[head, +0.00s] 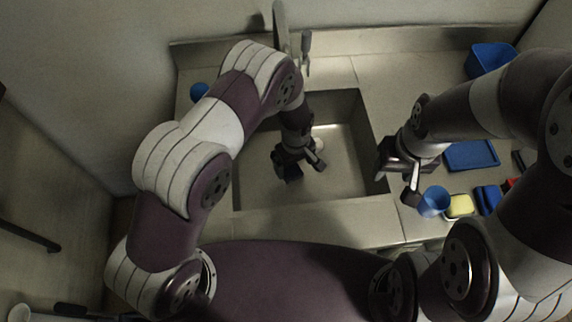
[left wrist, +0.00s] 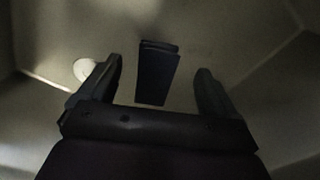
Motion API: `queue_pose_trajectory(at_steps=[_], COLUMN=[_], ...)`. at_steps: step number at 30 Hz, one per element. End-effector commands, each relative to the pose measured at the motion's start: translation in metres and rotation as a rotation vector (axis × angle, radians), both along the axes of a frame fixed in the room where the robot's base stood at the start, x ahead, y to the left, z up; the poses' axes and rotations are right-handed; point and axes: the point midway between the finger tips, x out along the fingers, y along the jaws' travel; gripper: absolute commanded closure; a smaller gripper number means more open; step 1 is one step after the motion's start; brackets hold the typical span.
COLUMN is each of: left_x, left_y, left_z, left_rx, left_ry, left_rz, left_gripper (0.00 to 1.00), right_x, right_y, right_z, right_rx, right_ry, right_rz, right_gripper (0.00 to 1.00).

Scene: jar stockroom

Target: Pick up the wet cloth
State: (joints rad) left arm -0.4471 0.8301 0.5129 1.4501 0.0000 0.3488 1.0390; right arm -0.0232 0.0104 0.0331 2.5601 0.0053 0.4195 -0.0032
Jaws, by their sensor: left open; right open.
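A dark blue folded cloth (left wrist: 157,74) lies on the floor of the sink (head: 250,196). In the left wrist view it shows between the two fingers of my left gripper (left wrist: 158,82), apart from both. In the head view the cloth (head: 291,174) is partly hidden by my left gripper (head: 301,163), which is open, low inside the basin. I cannot tell from sight whether the cloth is wet. My right gripper (head: 396,181) is open and empty near the right rim of the sink, beside a blue cup (head: 434,202).
A yellow sponge (head: 459,206), blue folded cloths (head: 488,198) and a blue tray (head: 473,155) are on the right counter. A blue bin (head: 489,60) stands back right. The tap (head: 281,25) rises behind the sink. A pale round thing (left wrist: 84,68) is on the sink floor.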

Motion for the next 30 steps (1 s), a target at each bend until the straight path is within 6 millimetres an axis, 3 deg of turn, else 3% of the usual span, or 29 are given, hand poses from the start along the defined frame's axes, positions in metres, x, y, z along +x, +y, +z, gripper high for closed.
queue_pose_trajectory(at_steps=[10,18,23,26,30], left_x=[0.002,0.003,0.003,0.003,0.003], left_y=[0.004,0.003,0.003,0.003,0.003], left_z=[-0.058,-0.063,-0.063,-0.063,-0.063], left_rx=[0.000,-0.001,0.000,-0.001,-0.001], left_ry=[0.001,-0.001,0.000,-0.001,-0.001], left_rz=[-0.002,-0.002,-0.003,-0.003,-0.003], left_gripper=[0.08,0.08,0.61,0.69,0.69], right_x=[0.000,0.000,0.000,0.000,0.000], right_y=[0.000,0.000,0.000,0.000,0.000], right_z=[0.013,0.012,0.012,0.012,0.012], right_rx=[0.000,0.000,0.000,0.000,0.000], right_ry=[0.000,0.000,0.000,0.000,0.000], right_rz=[0.000,0.000,0.000,0.000,0.000], right_gripper=[0.47,0.47,0.47,0.47,0.47])
